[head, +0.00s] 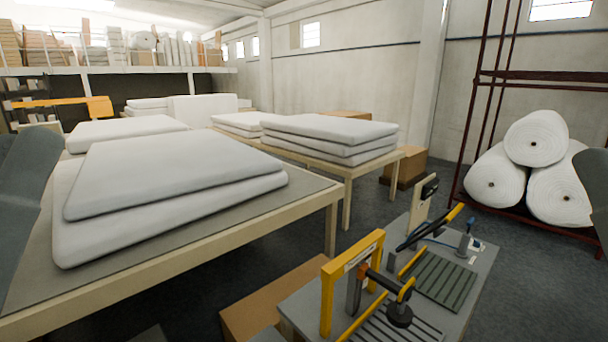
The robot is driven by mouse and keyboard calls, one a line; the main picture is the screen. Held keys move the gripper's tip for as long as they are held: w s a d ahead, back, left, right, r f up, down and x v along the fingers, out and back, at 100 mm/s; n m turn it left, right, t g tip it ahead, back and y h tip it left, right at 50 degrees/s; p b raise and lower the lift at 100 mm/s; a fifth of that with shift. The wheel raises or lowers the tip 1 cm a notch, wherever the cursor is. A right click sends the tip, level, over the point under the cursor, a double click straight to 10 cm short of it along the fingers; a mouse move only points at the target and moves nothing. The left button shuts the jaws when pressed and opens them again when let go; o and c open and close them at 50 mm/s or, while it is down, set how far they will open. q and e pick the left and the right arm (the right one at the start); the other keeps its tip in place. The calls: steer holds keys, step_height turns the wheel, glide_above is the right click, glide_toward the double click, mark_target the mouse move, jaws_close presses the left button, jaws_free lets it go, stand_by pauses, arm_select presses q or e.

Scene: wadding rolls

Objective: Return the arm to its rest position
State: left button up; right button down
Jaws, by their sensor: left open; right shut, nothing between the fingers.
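A broad grey part of my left arm (22,200) fills the left edge of the head view. A similar grey part of my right arm (594,185) shows at the right edge. Both are cut off by the frame, and neither gripper's fingers show. Three white wadding rolls (536,138) are stacked as a pyramid at the far right, one resting on two, clear of the visible arm parts except where my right arm overlaps the right-hand lower roll.
A dark red rack (475,125) holds the rolls. A table (190,255) with white pads (170,175) stands at left. A grey bench (450,310) with a yellow frame (327,300) and levers stands at front right. Grey floor lies between.

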arm_select(q)
step_height(320, 180, up, 14)
steer(key=a+y+p, duration=0.2)
steer(key=y+p, duration=0.2)
steer(key=p, duration=1.1)
steer(key=shift+w+m, duration=0.35)
steer(key=shift+m, duration=0.05)
steer(key=shift+a+f, duration=0.1)
